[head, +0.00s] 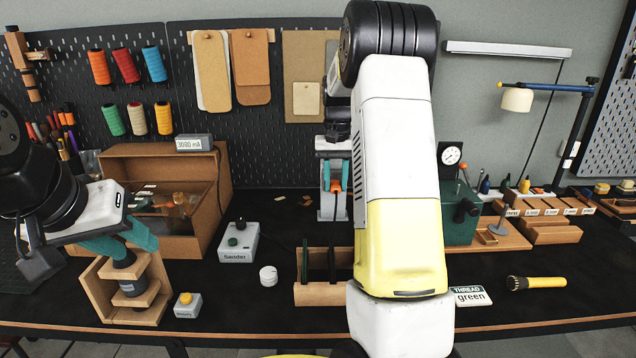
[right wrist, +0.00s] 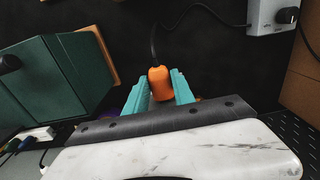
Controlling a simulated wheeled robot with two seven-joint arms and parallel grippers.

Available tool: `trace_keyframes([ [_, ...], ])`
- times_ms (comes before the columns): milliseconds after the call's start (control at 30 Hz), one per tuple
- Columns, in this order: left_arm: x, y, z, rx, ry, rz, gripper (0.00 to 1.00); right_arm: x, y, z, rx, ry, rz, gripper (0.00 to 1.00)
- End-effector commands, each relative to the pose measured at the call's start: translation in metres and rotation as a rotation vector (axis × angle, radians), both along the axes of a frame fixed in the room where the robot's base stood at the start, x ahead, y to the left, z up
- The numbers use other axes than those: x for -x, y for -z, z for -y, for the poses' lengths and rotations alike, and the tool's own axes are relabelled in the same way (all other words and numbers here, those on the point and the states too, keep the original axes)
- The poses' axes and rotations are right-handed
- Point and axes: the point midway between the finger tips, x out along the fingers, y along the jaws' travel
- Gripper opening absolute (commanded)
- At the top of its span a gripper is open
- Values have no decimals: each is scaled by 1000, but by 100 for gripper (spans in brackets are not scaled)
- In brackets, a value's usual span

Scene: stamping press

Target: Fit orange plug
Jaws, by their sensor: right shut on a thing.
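The orange plug (right wrist: 158,82) sits between the two teal fingers of my right gripper (right wrist: 160,88) in the right wrist view, with its dark cord running away from the fingers. In the head view my right gripper (head: 335,180) points down, shut on the plug (head: 336,186), above a pale grey block (head: 333,208) near the back of the bench. I cannot tell whether the plug touches that block, and no socket opening shows. My left gripper (head: 122,245) has its teal fingers apart above a dark cylinder (head: 130,287) in a wooden stand (head: 97,288).
A "Sander" box (head: 238,243) and a white round knob (head: 268,276) stand left of centre. A wooden rack (head: 318,295) is partly behind my right arm. A green machine (head: 458,220) stands right, also in the wrist view (right wrist: 65,80). Bench front right holds a yellow-black tool (head: 535,283).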

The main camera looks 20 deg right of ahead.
Motion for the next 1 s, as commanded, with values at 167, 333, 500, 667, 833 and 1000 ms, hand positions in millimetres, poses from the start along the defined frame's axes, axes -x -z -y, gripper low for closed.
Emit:
trace_keyframes([
  [167, 0, 0, 0, 0, 0, 0, 36, -5, 0, 2, 0, 1, 1, 0],
  [333, 0, 0, 0, 0, 0, 0, 36, -8, 0, 3, 0, 1, 1, 0],
  [500, 0, 0, 0, 0, 0, 0, 36, -8, 0, 3, 1, 0, 2, 0],
  [667, 0, 0, 0, 0, 0, 0, 36, -8, 0, 3, 1, 0, 3, 36],
  [833, 0, 0, 0, 0, 0, 0, 36, -8, 0, 2, 1, 0, 2, 56],
  [1000, 0, 0, 0, 0, 0, 0, 36, -8, 0, 2, 0, 0, 1, 56],
])
